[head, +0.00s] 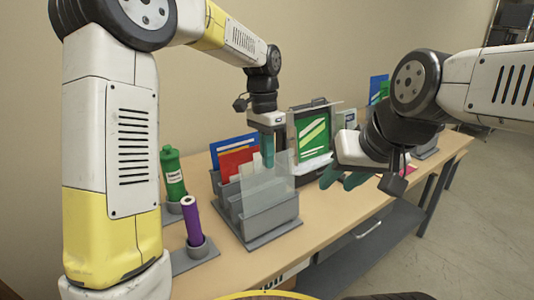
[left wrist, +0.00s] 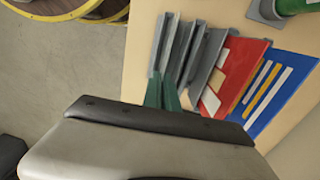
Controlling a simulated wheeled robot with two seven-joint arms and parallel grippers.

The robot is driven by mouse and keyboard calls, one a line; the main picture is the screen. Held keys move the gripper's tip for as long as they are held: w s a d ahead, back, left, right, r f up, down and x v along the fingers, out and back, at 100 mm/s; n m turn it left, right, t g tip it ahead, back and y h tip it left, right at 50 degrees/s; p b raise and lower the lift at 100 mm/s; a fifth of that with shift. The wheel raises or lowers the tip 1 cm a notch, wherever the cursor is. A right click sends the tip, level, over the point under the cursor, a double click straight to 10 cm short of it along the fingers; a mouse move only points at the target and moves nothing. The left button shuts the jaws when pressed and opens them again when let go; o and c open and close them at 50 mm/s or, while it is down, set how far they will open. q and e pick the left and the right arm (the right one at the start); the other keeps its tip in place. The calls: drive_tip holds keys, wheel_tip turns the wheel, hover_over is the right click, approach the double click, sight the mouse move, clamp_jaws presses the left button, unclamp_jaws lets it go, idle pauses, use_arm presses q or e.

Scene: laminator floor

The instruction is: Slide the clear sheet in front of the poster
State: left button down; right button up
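The clear sheet (head: 262,188) stands, see-through, in the front part of the grey slotted rack (head: 272,222). My left gripper (head: 267,160) points down at its top edge; its teal fingers are close together, seemingly pinching the sheet. In the left wrist view these fingers (left wrist: 163,90) lie by the rack's slots (left wrist: 185,45), and the sheet is hard to make out. A green poster with pale stripes (head: 313,136) stands in a grey frame to the right. My right gripper (head: 343,180) has its fingers apart and looks empty, in front and right of the frame.
A red card (head: 235,160) and a blue card (head: 222,146) stand in the rack behind the sheet. A green bottle (head: 172,175) and a purple tube (head: 192,218) stand in holders at the left. More cards stand at the far right. The table's front edge (head: 330,238) is clear.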

sight(269, 178)
use_arm(q)
drive_tip(key=shift+s+d+f, duration=0.1)
drive_tip(key=shift+f, duration=1.25)
drive_tip(key=shift+s+d+f, duration=0.1)
drive_tip(key=shift+f, duration=1.25)
drive_tip(key=c, duration=2.1)
unclamp_jaws()
drive_tip(key=o, duration=0.5)
